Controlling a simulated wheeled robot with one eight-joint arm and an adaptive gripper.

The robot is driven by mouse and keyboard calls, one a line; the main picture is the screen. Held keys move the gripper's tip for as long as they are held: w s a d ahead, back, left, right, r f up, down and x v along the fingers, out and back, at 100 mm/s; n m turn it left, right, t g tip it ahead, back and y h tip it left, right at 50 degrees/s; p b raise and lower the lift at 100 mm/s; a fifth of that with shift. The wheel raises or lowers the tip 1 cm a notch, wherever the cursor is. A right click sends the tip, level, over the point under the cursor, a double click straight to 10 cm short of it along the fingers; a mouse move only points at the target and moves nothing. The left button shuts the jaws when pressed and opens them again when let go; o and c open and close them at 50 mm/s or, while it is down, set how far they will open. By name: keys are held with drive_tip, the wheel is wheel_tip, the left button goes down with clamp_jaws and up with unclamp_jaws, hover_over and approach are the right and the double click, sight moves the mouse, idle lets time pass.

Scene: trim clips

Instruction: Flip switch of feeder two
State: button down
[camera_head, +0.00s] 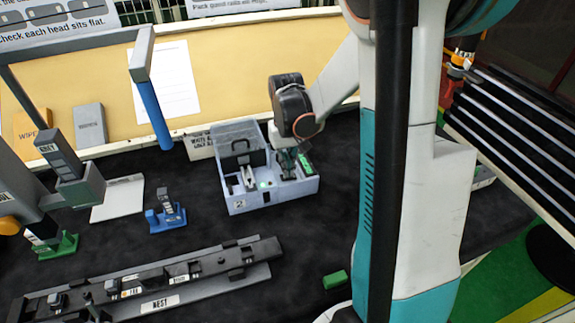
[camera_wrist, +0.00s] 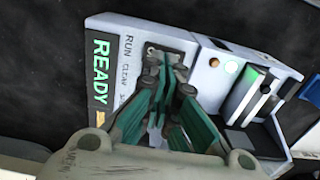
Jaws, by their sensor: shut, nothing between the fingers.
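Feeder two (camera_head: 240,205), a pale blue-grey box with a "2" on its front, stands on the dark mat; it also shows in the wrist view (camera_wrist: 205,68). Its panel has a green READY display (camera_wrist: 100,72), with RUN and CLEAR printed beside it. A small green light (camera_wrist: 231,67) glows on it. My gripper (camera_head: 289,165) is shut and empty, reaching down over the panel's right side. In the wrist view its fingertips (camera_wrist: 165,66) are beside the printed labels and cover that spot. I cannot make out the switch or whether the fingertips touch it.
A long rail marked NEST (camera_head: 165,303) lies in front. A blue fixture (camera_head: 166,212) and a blue post (camera_head: 155,115) stand left of the feeder. A small green block (camera_head: 335,279) lies at the front right. The mat directly before the feeder is clear.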

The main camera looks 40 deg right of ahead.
drive_tip(key=shift+r, duration=0.15)
wheel_tip(320, 180, up, 14)
drive_tip(key=d+p, duration=0.2)
drive_tip(key=p, duration=0.3)
drive_tip(key=shift+s+f, duration=0.2)
drive_tip(key=shift+s, duration=0.05)
